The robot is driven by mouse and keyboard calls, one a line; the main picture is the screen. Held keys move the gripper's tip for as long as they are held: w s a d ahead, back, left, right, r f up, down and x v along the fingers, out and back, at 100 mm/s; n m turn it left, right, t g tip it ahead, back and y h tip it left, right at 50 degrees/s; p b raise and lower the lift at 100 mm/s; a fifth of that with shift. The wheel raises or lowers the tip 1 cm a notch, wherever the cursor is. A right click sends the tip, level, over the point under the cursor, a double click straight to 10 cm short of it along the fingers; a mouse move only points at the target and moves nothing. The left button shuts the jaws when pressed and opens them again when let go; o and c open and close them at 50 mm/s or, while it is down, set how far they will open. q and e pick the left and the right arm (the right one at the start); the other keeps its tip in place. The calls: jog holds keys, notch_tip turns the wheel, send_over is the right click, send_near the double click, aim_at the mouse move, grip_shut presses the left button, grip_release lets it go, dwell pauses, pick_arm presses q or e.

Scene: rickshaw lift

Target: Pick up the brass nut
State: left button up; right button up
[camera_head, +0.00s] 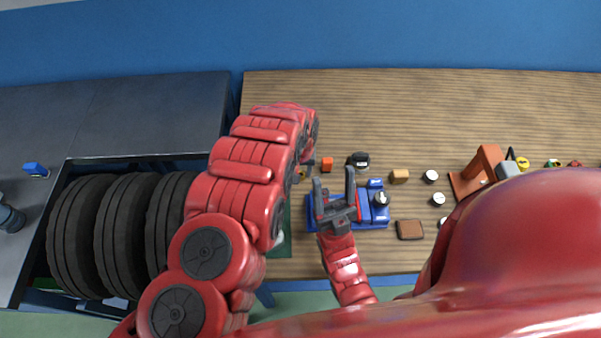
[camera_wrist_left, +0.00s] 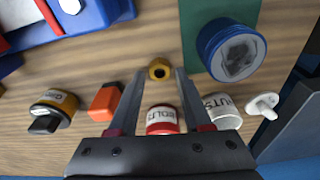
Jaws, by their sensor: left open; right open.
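The brass nut (camera_wrist_left: 159,69) lies on the wooden table in the left wrist view, a small golden ring with a dark hole. My left gripper (camera_wrist_left: 158,74) is open, with its fingertips on either side of the nut in the picture; I cannot tell whether they touch it. In the head view my left arm largely hides this spot, and the left fingers barely show. My right gripper (camera_head: 334,190) is open and empty, over a blue tool fixture (camera_head: 375,217) in the head view.
A red can marked BOLTS (camera_wrist_left: 162,119) shows between my left fingers, a white NUTS can (camera_wrist_left: 222,110) beside them. An orange block (camera_wrist_left: 105,102) and a blue socketed cylinder (camera_wrist_left: 237,52) are close by. Large black tyres (camera_head: 75,235) stand left. The table's back (camera_head: 420,105) is clear.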

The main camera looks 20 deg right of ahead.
pick_arm(q)
jog(key=shift+f, duration=0.65)
grip_shut()
